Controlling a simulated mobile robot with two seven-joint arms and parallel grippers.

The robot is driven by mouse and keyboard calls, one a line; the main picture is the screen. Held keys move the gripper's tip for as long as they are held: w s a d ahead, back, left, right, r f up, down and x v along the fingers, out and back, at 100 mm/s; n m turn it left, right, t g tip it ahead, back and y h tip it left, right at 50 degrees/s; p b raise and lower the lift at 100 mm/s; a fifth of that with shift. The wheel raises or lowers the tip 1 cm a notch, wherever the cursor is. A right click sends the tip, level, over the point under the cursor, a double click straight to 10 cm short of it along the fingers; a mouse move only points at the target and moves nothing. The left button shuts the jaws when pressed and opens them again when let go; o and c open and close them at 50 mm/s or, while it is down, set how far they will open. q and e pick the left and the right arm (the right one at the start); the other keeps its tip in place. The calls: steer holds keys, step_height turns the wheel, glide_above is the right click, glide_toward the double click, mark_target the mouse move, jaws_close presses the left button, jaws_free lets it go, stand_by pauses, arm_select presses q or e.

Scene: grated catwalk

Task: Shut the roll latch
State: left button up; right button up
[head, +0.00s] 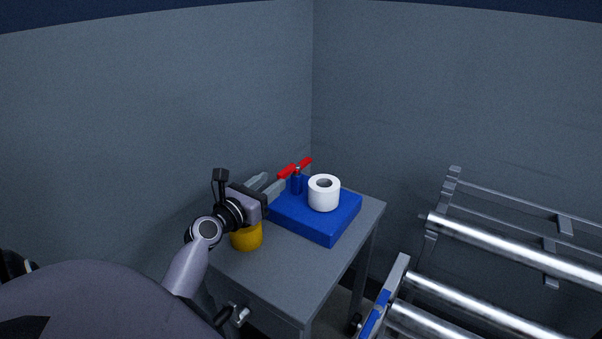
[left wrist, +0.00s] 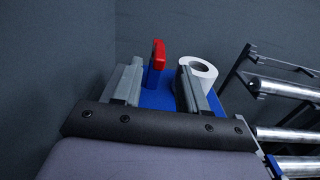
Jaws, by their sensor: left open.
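The roll latch has a blue base (head: 325,227) on a grey table, with a white roll (head: 324,193) upright on it. A red handle (head: 295,168) sits on top of a short blue post (head: 297,184), left of and behind the roll. My left gripper (head: 275,183) is open, its grey fingers pointing at the post and handle from the left. In the left wrist view the red handle (left wrist: 156,55) shows between and beyond the fingers, with the roll (left wrist: 199,70) just outside the right finger. Contact cannot be told. My right gripper is not in view.
A yellow cylindrical object (head: 246,238) stands on the grey table (head: 285,274) below my left wrist. Walls meet in a corner behind the table. A metal roller rack (head: 490,250) stands to the right. The table's front part is clear.

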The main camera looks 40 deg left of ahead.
mark_target(279, 176)
arm_select(q)
steer(key=shift+w+a+b, duration=0.2)
steer(key=shift+w, duration=1.45)
steer(key=shift+w+a+b, duration=0.15)
steer(key=shift+w+a, duration=0.05)
steer(key=shift+w, duration=1.45)
steer(key=shift+c, duration=0.3)
jaws_close()
